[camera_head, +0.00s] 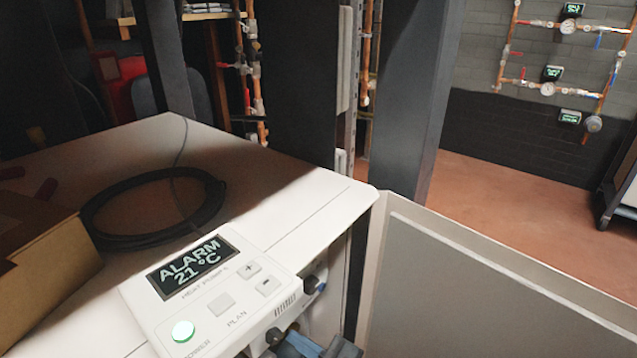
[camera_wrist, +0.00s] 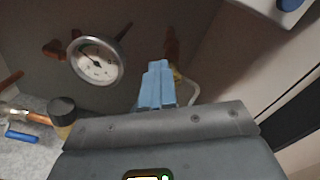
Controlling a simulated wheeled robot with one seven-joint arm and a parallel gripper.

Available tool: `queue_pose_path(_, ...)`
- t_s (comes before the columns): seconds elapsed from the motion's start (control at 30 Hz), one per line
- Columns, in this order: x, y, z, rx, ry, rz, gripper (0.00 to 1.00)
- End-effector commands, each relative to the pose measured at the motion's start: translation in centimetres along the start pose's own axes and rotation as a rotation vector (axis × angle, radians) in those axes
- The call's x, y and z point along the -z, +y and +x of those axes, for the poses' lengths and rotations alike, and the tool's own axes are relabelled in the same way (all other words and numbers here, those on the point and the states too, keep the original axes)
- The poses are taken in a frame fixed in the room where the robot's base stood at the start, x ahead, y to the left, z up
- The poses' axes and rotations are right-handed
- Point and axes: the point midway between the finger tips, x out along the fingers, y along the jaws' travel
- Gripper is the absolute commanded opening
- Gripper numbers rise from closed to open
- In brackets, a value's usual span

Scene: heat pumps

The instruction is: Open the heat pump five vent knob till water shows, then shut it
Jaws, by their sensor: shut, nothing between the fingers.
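The heat pump (camera_head: 300,222) is a white cabinet. Its control panel (camera_head: 215,285) reads ALARM 21 °C above a lit green power button; the number on its label is hard to read. Two dark knobs, one upper (camera_head: 312,284) and one lower (camera_head: 274,336), show at the panel's right edge. My gripper (camera_wrist: 156,68) has its blue fingers together and empty, pointing into the cabinet. In the wrist view a black knob (camera_wrist: 62,108) on a brass fitting is left of the fingers, apart from them. I cannot tell which knob is the vent knob. No water is visible.
A round gauge (camera_wrist: 97,60) and copper pipes are close to the fingers' left. A blue lever (camera_wrist: 20,135) is at far left. The open door panel (camera_head: 480,285) stands on the right. A black cable coil (camera_head: 150,205) and cardboard box (camera_head: 45,270) lie on top.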

Motion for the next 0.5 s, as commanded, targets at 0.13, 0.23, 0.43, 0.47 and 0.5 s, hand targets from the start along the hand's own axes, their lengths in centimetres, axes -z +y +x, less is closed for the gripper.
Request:
queue_pose_path(0.13, -0.47, -2.1, 1.14, 0.033, 0.001, -0.023, 0.0)
queue_pose_path(0.23, -0.46, -2.21, 1.09, 0.035, 0.001, -0.024, 0.0)
queue_pose_path(0.43, -0.48, -2.4, 1.0, 0.039, 0.002, -0.024, 0.0)
queue_pose_path(0.47, -0.53, -2.41, 0.99, 0.039, 0.002, -0.024, 0.0)
queue_pose_path(0.5, -0.62, -2.42, 0.97, 0.04, 0.002, -0.024, 0.0)
